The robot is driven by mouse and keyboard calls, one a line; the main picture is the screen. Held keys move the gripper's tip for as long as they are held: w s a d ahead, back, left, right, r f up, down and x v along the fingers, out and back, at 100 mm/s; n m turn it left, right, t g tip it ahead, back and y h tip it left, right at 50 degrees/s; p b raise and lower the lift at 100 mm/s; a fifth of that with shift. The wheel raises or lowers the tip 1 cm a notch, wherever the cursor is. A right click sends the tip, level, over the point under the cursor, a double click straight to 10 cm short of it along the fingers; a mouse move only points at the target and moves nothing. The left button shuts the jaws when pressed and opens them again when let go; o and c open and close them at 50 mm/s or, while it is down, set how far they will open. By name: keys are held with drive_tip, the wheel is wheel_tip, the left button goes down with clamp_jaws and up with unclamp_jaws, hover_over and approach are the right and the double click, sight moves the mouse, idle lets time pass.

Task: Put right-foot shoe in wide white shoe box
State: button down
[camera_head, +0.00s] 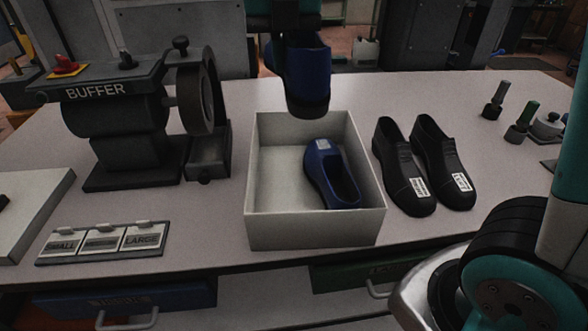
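The wide white shoe box (315,228) stands open near the middle of the table. One blue shoe (318,172) lies inside it, towards the right, with a pale label on it. My gripper (287,40) is at the top of the view and appears shut on a second blue shoe (308,85). That shoe hangs steeply tilted, its dark-soled end down, above the box's back edge in the picture. My fingertips are partly hidden, and I cannot tell from its shape which foot the held shoe is for.
A pair of black shoes (402,165) with labels stands just right of the box. A buffer machine (120,115) stands at left, with size cards (100,242) in front. Small tools (521,122) stand at the right. The table is clear between the cards and the box.

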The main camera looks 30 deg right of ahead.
wheel_tip(320, 180, down, 20)
drive_tip(key=p, duration=0.1)
drive_tip(key=shift+p, duration=0.4)
drive_tip(key=shift+w, duration=0.1)
drive_tip(key=shift+f+b, duration=0.4)
drive_tip(key=shift+f, duration=0.1)
drive_tip(key=c, duration=1.3)
unclamp_jaws()
drive_tip(key=shift+c, duration=0.2)
